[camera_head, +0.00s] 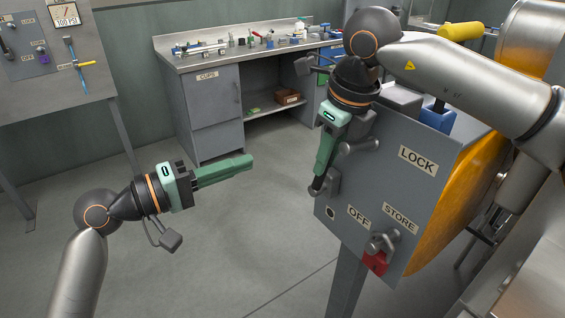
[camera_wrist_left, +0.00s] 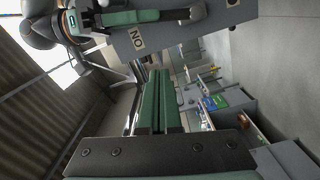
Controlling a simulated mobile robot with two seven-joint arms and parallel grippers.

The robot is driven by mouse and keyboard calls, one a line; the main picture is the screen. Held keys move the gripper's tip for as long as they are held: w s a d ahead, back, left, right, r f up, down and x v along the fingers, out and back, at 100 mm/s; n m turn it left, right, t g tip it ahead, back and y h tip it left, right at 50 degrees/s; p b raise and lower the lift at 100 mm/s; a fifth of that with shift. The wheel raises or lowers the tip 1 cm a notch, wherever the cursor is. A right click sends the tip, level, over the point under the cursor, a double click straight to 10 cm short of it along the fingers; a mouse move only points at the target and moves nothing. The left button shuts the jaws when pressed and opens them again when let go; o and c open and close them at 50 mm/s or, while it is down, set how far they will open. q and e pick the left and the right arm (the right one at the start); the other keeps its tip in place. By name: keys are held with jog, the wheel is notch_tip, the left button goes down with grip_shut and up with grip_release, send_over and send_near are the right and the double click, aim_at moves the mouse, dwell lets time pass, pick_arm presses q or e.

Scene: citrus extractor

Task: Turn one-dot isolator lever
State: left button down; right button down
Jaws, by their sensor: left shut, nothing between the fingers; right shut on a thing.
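The grey isolator box (camera_head: 385,185) stands right of centre, with LOCK, OFF and STORE labels. A small round one-dot mark (camera_head: 330,212) sits low on its left side. Just above it is the one-dot isolator lever (camera_head: 333,183), partly hidden by my right gripper (camera_head: 317,188). That gripper points down along the box face, its fingers shut on the lever. My left gripper (camera_head: 250,162) is shut and empty in open air, left of the box. In the left wrist view its green fingers (camera_wrist_left: 160,75) lie together, and the box (camera_wrist_left: 160,35) shows a sideways ON label.
A red padlock (camera_head: 374,263) hangs from a grey fitting under STORE. Another grey knob (camera_head: 360,146) sits near my right gripper. The floor between is clear.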

pick_arm(q)
jog(key=w+d+f, duration=0.1)
jog(key=w+d, duration=0.1)
jog(key=d, duration=0.9)
jog(key=shift+w, duration=0.3)
jog(key=shift+f, duration=0.1)
jog(key=shift+s+d+f+m, duration=0.15)
jog(key=shift+s+d+m, duration=0.25)
jog(key=shift+s+d, duration=0.1)
pick_arm(e)
jog(key=shift+w, duration=0.1)
jog(key=c, duration=0.9)
grip_release()
jog(key=shift+o, duration=0.7)
jog(key=shift+a, duration=0.15)
